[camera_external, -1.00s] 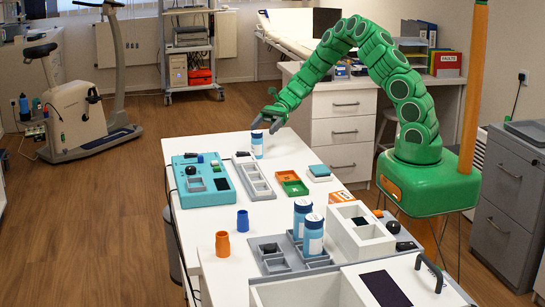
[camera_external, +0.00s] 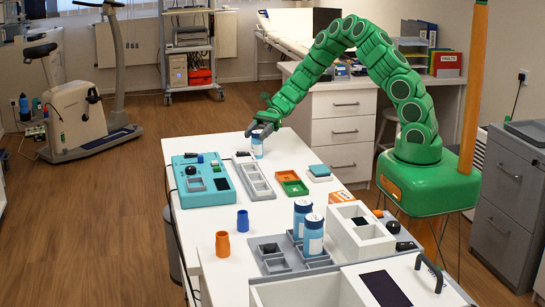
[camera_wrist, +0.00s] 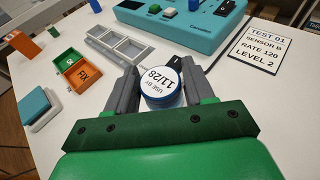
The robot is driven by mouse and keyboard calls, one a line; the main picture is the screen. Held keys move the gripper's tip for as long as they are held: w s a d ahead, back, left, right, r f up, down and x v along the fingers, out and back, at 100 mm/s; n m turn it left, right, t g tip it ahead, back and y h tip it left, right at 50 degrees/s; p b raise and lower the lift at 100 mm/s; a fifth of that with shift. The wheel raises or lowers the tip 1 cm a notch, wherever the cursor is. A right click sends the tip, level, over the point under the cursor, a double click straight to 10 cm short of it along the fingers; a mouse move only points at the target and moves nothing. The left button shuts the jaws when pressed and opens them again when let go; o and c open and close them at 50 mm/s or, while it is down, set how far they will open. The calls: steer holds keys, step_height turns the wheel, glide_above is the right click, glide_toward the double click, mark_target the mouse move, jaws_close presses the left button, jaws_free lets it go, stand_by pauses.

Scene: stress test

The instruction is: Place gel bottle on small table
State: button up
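A white bottle with a blue cap and band (camera_external: 257,148) stands upright at the far end of the long white table (camera_external: 290,190). In the wrist view its round top (camera_wrist: 163,84) reads "USE BY 11/28". My gripper (camera_external: 260,131) is at its upper part; in the wrist view the gripper's two grey fingers (camera_wrist: 161,88) stand on either side of the bottle, very close to it. I cannot tell whether they press on it. Two similar bottles (camera_external: 302,215) (camera_external: 313,236) stand in a grey tray further forward. Which surface is the small table is not clear.
Near the bottle are a teal device (camera_external: 205,181), a grey compartment tray (camera_external: 254,180), orange and green bins (camera_external: 291,183) and a teal-topped block (camera_external: 320,172). A printed card (camera_wrist: 256,46) lies to the right in the wrist view. Blue and orange cups (camera_external: 222,244) stand nearer the front.

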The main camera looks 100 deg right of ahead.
steer(key=c, duration=0.8)
steer(key=shift+o, duration=0.2)
steer(key=shift+r, duration=0.1)
steer(key=shift+r, duration=0.4)
step_height(320, 180, up, 2)
steer(key=shift+r, duration=0.1)
steer(key=s+a+r, duration=0.7)
steer(key=s+r, duration=0.3)
steer(key=s, duration=0.2)
